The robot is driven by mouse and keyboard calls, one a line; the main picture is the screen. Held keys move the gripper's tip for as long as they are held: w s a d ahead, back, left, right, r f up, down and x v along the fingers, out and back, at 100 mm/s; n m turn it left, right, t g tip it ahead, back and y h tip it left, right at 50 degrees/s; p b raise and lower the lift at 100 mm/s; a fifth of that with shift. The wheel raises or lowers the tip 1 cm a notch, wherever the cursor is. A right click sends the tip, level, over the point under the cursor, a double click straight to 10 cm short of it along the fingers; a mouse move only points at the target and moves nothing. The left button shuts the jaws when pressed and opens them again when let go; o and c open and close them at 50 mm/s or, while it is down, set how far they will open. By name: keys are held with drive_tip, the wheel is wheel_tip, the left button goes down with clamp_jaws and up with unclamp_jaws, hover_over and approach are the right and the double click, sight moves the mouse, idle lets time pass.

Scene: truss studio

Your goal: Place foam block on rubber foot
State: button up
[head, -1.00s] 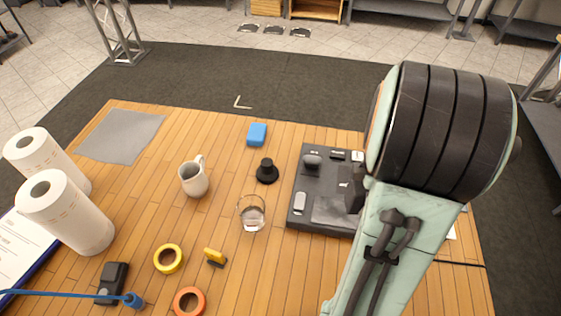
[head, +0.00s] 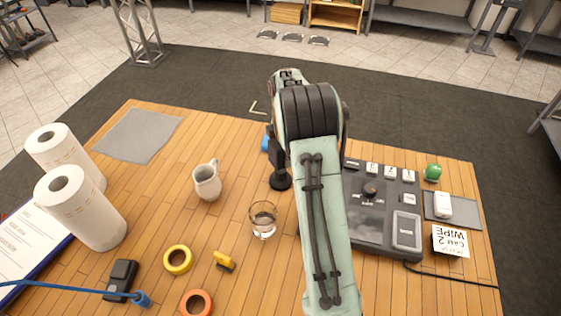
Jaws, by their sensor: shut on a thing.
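The rubber foot (head: 280,181) is a small black round piece with a wide base, standing on the wooden table right of the mug. Its upper part is covered by the dark end of my gripper (head: 278,152), which is over or just behind it. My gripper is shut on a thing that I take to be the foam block. Fingers and block merge into one dark shape, and my arm hides the rest. I cannot tell whether the held thing touches the foot.
A blue block (head: 265,144) lies just behind, partly covered. A white mug (head: 207,182) and a glass (head: 263,221) stand near the foot. A black console (head: 365,222) is to the right. Tape rolls, including a yellow one (head: 178,260), lie in front.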

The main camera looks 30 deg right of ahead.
drive_tip(key=w+f, duration=0.1)
drive_tip(key=w+d+f, duration=0.1)
drive_tip(key=f, duration=0.1)
drive_tip(key=shift+w+d+f, duration=0.1)
drive_tip(key=shift+w+f, duration=0.2)
drive_tip(key=shift+w, duration=0.1)
wheel_tip(320, 180, down, 3)
drive_tip(key=shift+w+f, duration=0.1)
drive_tip(key=o, duration=1.1)
